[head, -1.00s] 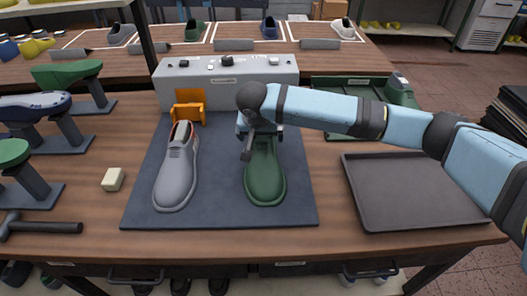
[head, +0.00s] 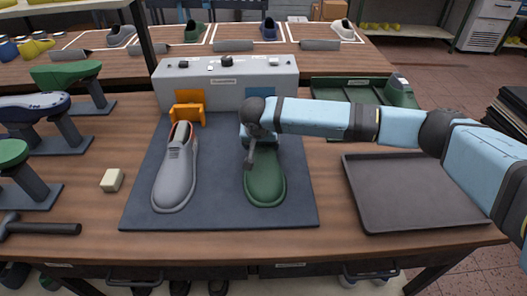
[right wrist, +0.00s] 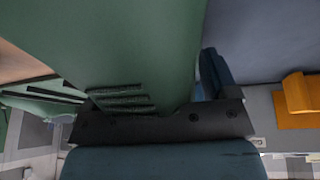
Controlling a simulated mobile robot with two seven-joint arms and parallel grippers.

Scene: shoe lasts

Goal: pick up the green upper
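The green upper (head: 265,182) sits on the dark grey mat (head: 220,215), toe toward the front edge. My right gripper (head: 256,155) is at its heel end, with one finger showing along the upper's left side. The right wrist view shows the green upper (right wrist: 125,45) very close, filling much of the left and middle, with a dark bluish part beside it. The far finger and the heel opening are hidden, so I cannot tell whether the fingers are closed on it. My left gripper is out of view.
A grey upper (head: 175,175) lies left on the mat, by an orange bracket (head: 188,110). A grey control box (head: 170,88) stands behind. An empty dark tray (head: 415,195) is at right, a green tray (head: 335,95) behind it. Lasts on stands, a pale block (head: 112,180) and a hammer (head: 40,228) are left.

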